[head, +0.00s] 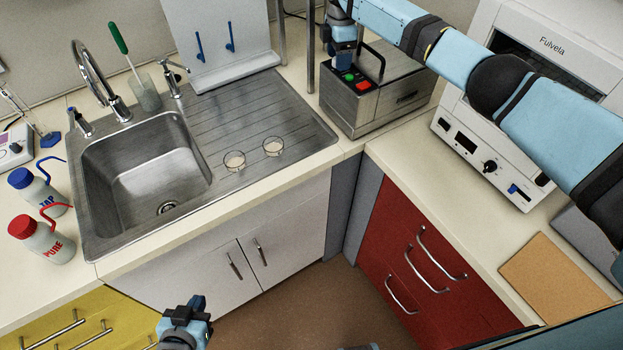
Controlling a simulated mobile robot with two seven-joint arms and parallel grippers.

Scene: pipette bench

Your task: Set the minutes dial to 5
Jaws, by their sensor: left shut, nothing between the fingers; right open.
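A white appliance marked "Fulvela" (552,45) stands on the right counter, partly hidden behind my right arm. Its front panel has a dark display (465,142), a black round dial (489,167) and a blue switch (518,191). The dial's markings are too small to read, so I cannot tell its setting or whether it is for minutes. My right gripper (344,58) is open, over the back left of a metal box, apart from the dial. My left gripper (196,308) is shut and empty, low in front of the white cabinet.
The metal box (365,117) has green and red buttons and a black handle. Bottles with blue and red caps (42,245) stand further left. A tan board (555,282) lies at the right.

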